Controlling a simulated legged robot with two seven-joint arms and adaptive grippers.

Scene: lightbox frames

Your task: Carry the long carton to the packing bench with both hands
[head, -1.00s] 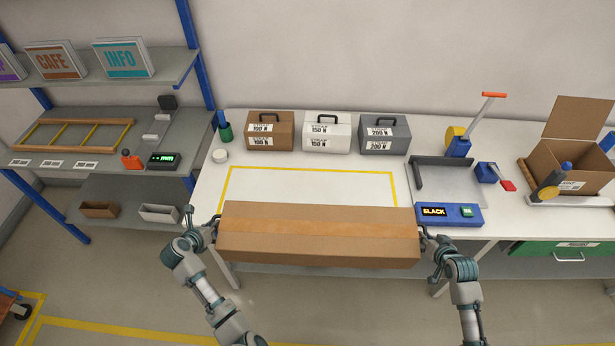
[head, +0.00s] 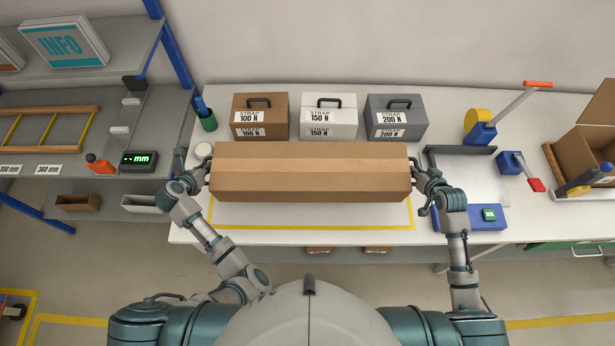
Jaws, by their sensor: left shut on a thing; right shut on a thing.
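The long carton (head: 310,170) is a plain brown box lying lengthwise across the view. It is over the white packing bench (head: 270,237), above the far part of the area outlined in yellow tape (head: 330,226). My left gripper (head: 203,178) is shut on the carton's left end. My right gripper (head: 418,178) is shut on its right end. The carton looks level. I cannot tell whether its underside touches the bench top.
Behind the carton stand a brown case (head: 260,117), a white case (head: 329,118) and a grey case (head: 396,118). A blue device (head: 482,217) with a metal plate is close to my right gripper.

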